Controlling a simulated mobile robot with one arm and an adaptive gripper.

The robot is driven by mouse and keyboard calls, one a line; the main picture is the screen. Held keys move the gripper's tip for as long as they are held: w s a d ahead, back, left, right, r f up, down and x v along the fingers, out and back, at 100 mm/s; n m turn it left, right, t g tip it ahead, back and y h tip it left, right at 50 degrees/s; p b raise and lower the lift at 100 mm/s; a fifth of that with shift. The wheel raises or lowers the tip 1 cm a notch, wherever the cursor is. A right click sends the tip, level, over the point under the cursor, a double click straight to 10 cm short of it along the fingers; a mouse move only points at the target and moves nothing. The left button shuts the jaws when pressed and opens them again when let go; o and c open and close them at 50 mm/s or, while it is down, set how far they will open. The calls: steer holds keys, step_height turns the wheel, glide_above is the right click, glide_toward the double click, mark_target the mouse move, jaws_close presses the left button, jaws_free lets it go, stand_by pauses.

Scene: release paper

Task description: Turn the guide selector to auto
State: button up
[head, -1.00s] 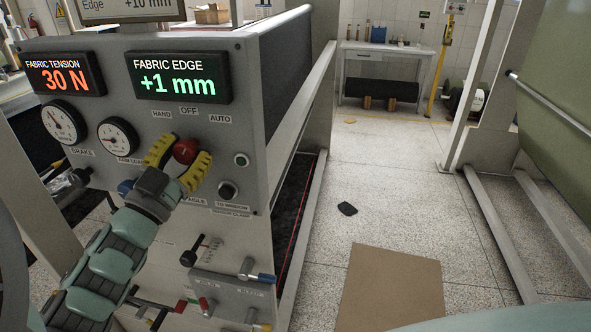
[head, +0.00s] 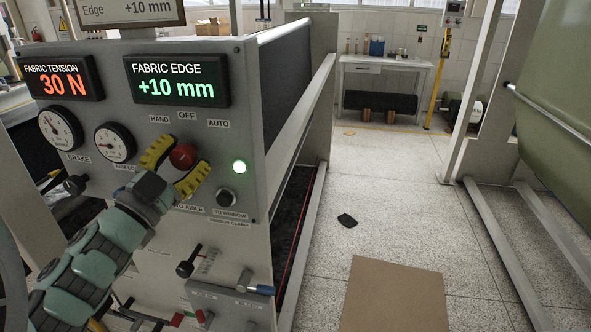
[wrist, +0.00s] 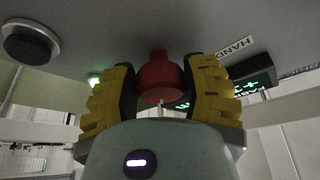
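The guide selector is a red knob (head: 183,156) on the grey panel, below the HAND (head: 159,119), OFF (head: 187,115) and AUTO (head: 218,124) labels. My gripper (head: 176,166) reaches it from the lower left, with one yellow finger on each side. In the wrist view, the red knob (wrist: 160,80) sits between the dark finger pads of my gripper (wrist: 160,75), which look shut on it. The fingers hide part of the knob, so I cannot tell which label it points to. The fabric edge display (head: 177,81) reads +10 mm.
A green lamp (head: 239,167) is lit right of the selector, above a dark button (head: 226,196). Gauges (head: 60,128) and a brake knob (head: 75,185) are at left. Levers (head: 190,262) stand below. The floor at right holds a cardboard sheet (head: 394,296) and has free room.

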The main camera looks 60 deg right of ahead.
steer(key=o, duration=0.4)
steer(key=shift+o, duration=0.2)
steer(key=shift+a+f, duration=0.2)
steer(key=shift+a, duration=0.3)
steer(key=v, duration=1.1)
steer(key=shift+s, duration=0.1)
